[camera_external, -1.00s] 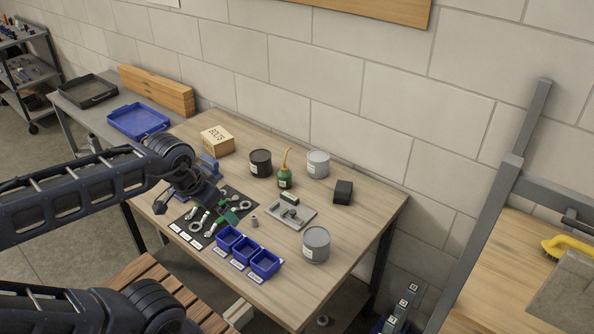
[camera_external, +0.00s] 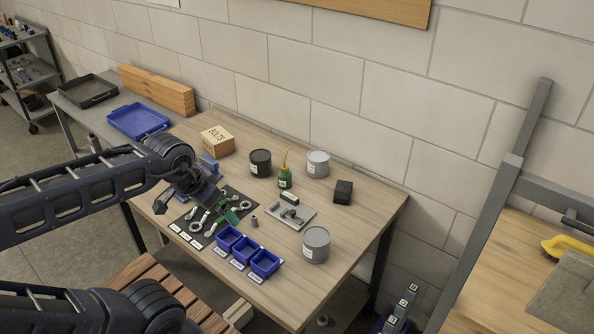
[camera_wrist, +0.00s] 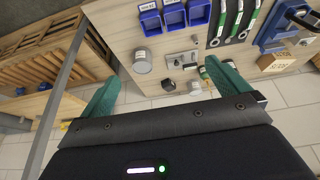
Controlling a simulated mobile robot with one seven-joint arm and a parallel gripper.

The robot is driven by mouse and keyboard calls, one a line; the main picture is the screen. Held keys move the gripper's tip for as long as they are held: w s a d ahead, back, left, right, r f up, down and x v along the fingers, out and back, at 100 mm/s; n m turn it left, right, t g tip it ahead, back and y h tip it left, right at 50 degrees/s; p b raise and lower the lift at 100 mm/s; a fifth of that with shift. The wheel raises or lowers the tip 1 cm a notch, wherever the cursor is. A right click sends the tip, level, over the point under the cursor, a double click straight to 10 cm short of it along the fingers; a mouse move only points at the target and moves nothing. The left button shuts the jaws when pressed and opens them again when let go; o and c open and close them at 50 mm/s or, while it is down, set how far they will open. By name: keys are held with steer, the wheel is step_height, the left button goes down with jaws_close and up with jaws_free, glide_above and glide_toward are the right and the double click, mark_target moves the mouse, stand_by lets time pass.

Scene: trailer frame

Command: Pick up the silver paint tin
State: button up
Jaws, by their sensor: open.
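Two silver-grey tins stand upright on the workbench. A light silver tin (camera_external: 318,164) with a pale label stands at the back, near the wall; it also shows in the wrist view (camera_wrist: 194,88). A darker grey tin (camera_external: 316,245) stands near the front right, right of the blue bins; it also shows in the wrist view (camera_wrist: 142,63). A black tin (camera_external: 260,162) stands at the back left. My gripper (camera_wrist: 161,72) has its green fingers spread wide with nothing between them. In the external view it hangs above the tool mat, left of both silver-grey tins and apart from them.
Blue bins (camera_external: 247,251) line the front edge. A grey tray (camera_external: 306,217) holds small parts. A green oil can (camera_external: 285,177) stands between the back tins, and a black block (camera_external: 343,192) is to the right. A bolts box (camera_external: 217,140) is at the back left.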

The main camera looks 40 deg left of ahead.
steer(key=w+r+m, duration=0.3)
steer(key=w+r, duration=0.1)
steer(key=w, duration=1)
steer(key=m+g+h, duration=0.2)
steer(key=m+h, duration=0.2)
steer(key=m, duration=0.4)
glide_above(318, 162)
steer(key=a, duration=0.5)
steer(key=f, duration=2.2)
steer(key=shift+w+a+f, duration=0.1)
steer(key=shift+w+f, duration=0.15)
steer(key=shift+w, duration=0.1)
steer(key=shift+w+a+f, duration=0.15)
steer(key=shift+w+f, duration=0.15)
steer(key=shift+f, duration=0.2)
steer(key=x, duration=1)
steer(key=shift+a+f, duration=0.15)
steer(key=shift+f, duration=0.3)
steer(key=shift+c, duration=0.2)
